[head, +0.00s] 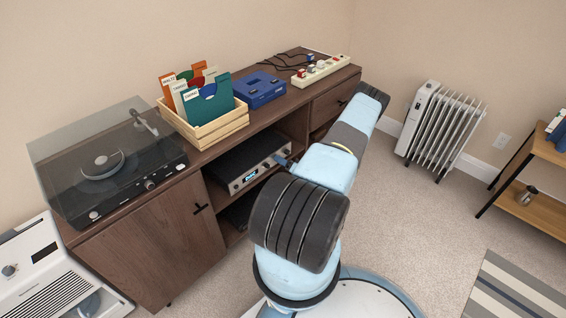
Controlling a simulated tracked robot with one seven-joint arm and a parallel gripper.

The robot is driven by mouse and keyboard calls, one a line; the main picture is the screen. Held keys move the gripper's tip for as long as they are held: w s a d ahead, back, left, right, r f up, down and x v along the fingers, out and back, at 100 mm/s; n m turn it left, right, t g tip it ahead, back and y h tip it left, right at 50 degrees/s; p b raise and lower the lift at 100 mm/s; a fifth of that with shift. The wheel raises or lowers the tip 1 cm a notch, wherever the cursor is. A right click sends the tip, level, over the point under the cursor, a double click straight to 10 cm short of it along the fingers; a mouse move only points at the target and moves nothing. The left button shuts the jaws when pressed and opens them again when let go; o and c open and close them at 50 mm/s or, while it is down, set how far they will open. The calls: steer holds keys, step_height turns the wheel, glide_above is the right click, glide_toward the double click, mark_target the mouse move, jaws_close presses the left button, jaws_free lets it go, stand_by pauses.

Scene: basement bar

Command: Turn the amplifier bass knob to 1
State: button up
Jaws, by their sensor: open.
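The amplifier (247,162) is a black box with a silver front and a lit blue display, in the open middle shelf of the brown cabinet. Small knobs show on its front, too small to read; I cannot tell which is the bass knob or where it points.
A turntable (110,165), a wooden crate (215,130) of record sleeves, a blue console (259,89) and a power strip (321,72) stand on the cabinet top. A white heater (440,125) stands right. A white appliance (50,275) is at left.

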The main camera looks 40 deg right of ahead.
steer(key=shift+s, duration=0.1)
steer(key=s+d, duration=0.2)
steer(key=s, duration=1.1)
steer(key=shift+s, duration=0.2)
steer(key=shift+s+f, duration=0.1)
